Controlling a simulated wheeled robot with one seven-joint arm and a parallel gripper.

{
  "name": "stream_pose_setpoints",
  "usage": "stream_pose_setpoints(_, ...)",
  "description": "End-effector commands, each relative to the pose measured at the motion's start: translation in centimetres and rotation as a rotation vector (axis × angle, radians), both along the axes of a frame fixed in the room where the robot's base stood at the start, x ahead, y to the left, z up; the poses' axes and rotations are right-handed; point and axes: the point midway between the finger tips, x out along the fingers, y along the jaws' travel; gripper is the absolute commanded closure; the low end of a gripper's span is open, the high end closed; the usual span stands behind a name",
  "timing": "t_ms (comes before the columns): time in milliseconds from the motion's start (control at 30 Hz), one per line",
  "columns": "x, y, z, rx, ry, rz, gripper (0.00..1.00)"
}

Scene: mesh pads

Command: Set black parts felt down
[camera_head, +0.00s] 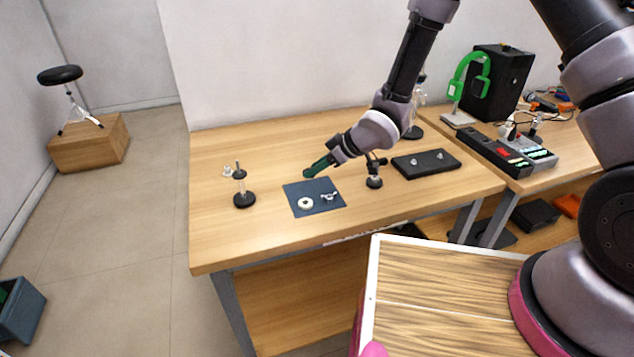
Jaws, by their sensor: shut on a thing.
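My gripper (332,158) is over the middle of the wooden table, pointing down and to the left. It is shut on a small, dark green, elongated thing (316,168), which sticks out to the left above the far edge of a mat. The flat, dark blue-grey mat (305,187) lies on the table just below and in front of my gripper. A pale ring (306,204) and a small metal part (329,197) rest on it. I cannot tell whether this mat is the black parts felt. The fingertips are small and partly hidden.
A black-based stand (243,199) and a small pale part (227,171) are left of the mat. A small dark stand (374,182) is close on the right, then a black tray (427,164) with metal parts. The table's front left is clear.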

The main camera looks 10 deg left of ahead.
Motion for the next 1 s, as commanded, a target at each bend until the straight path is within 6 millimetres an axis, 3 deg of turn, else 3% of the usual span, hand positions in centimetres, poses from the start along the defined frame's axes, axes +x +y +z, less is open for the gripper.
stream_pose_setpoints(300,-0.1,0.0,-4.0,-0.002,0.001,0.001,1.00)
stream_pose_setpoints(667,0.0,0.0,-4.4,0.000,0.000,0.000,1.00)
stream_pose_setpoints(700,0.0,0.0,-4.5,0.000,0.000,0.000,0.55)
stream_pose_setpoints(767,0.0,0.0,-4.4,0.000,0.000,0.000,0.32)
stream_pose_setpoints(1000,0.0,0.0,-4.4,0.000,-0.001,0.001,0.29)
